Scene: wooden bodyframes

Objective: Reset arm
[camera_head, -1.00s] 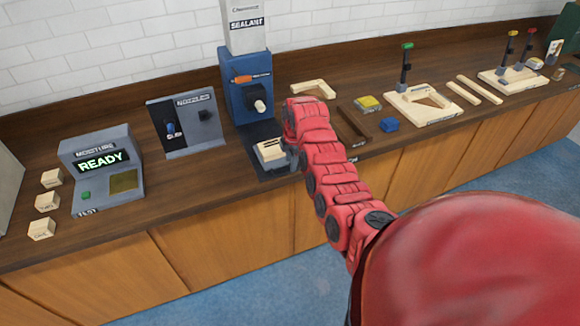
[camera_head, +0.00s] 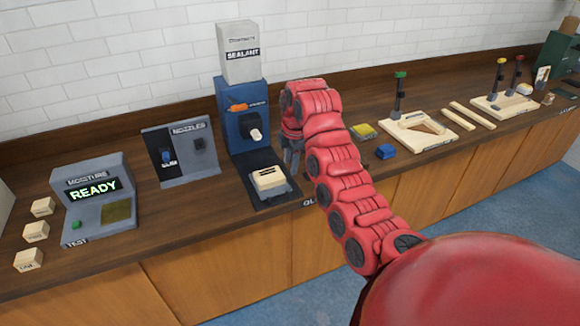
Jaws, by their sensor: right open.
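My right arm is red and segmented and comes in from the lower right over the counter. Its right gripper (camera_head: 291,158) hangs at the arm's far end, fingers down and open, with nothing seen between them. It is just right of the blue sealant dispenser (camera_head: 243,125) and above and behind a small cream block (camera_head: 268,178). That block rests on the dispenser's dark base plate, apart from the gripper. My left gripper is not in view.
A grey moisture tester (camera_head: 98,195) reading READY stands at left, beside several small wooden blocks (camera_head: 36,231). A nozzle stand (camera_head: 180,150) is left of the dispenser.

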